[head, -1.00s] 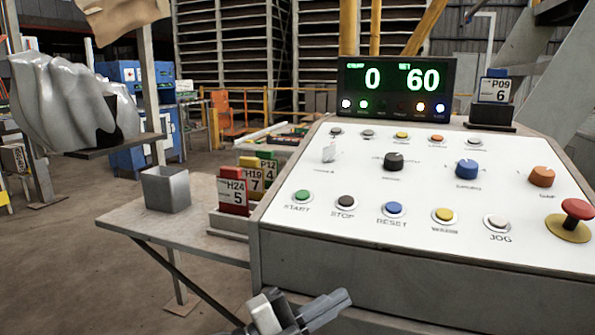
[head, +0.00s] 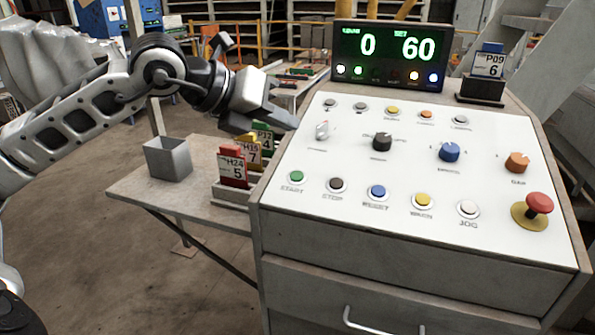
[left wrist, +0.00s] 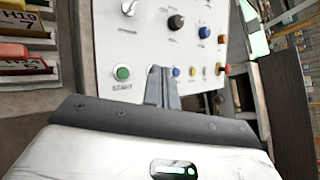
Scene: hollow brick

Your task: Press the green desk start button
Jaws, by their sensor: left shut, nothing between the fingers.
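The green START button (head: 296,177) sits at the left end of the front button row on the white sloped control panel (head: 360,160). It also shows in the left wrist view (left wrist: 122,73), to the left of my fingers. My left gripper (head: 292,122) is shut and empty. In the head view it hangs at the panel's left edge, above and behind the START button, apart from it. In the left wrist view its closed fingertips (left wrist: 161,72) point toward the panel. My right gripper is not in view.
The display (head: 392,55) reads 0 and 60. STOP (head: 336,184), RESET and other buttons continue the row, with a red mushroom button (head: 539,203) at right. Tag cards (head: 232,165) and a grey bin (head: 168,159) stand on the side table at left.

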